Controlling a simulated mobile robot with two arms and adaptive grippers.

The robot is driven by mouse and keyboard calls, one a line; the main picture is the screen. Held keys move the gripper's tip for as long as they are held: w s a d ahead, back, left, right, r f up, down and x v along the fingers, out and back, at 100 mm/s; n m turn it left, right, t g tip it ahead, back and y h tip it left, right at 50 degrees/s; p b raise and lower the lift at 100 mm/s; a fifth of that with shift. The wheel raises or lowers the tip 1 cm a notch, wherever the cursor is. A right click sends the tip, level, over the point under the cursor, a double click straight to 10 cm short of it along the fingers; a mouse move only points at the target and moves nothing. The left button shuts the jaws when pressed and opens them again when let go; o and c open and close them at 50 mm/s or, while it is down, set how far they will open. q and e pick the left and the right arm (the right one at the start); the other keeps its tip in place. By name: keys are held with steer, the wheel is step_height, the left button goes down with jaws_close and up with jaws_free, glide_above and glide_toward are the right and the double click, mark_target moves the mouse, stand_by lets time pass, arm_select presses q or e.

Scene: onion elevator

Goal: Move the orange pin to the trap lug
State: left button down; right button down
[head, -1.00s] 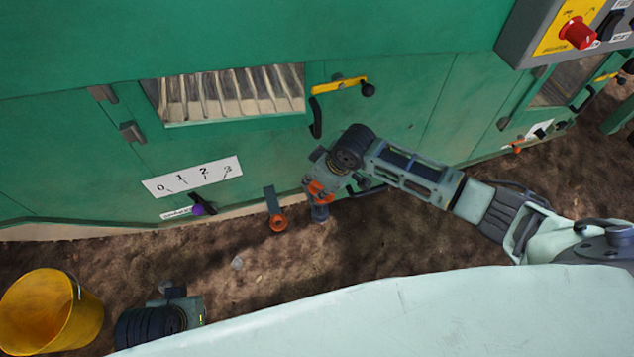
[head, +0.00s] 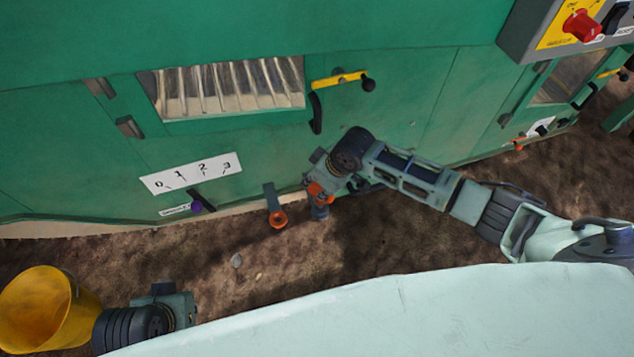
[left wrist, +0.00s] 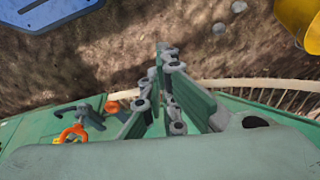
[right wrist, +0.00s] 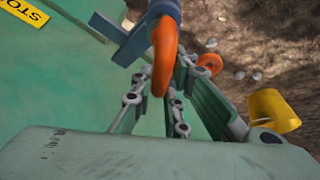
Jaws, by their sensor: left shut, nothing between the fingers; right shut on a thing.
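The orange pin (right wrist: 165,55) shows its orange loop between the fingers of my right gripper (right wrist: 167,75), which is shut on it. A blue-grey cylinder (right wrist: 165,9) adjoins the loop. In the head view my right gripper (head: 316,190) is close to the green machine, with the orange mostly covered. Just left of it is a grey strip lug with an orange ring (head: 277,219), apparently the trap lug; the ring also shows in the right wrist view (right wrist: 210,64). The pin is beside this ring, apart from it. My left gripper (left wrist: 163,52) is shut and empty.
A grey bracket (right wrist: 138,42) stands close to the pin; I cannot tell if they touch. A yellow bucket (head: 45,310) is at lower left. Bare soil lies below the machine.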

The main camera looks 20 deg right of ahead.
steer(key=shift+f, duration=0.55)
steer(key=shift+f+b, duration=0.4)
arm_select(q)
steer(key=shift+v, duration=1.2)
steer(key=shift+a, duration=0.1)
arm_select(e)
steer(key=c, duration=1.6)
jaws_free()
steer(key=shift+c, duration=0.2)
arm_select(q)
steer(key=shift+f, duration=0.1)
arm_select(e)
steer(key=v, duration=1.2)
steer(key=shift+w, duration=0.1)
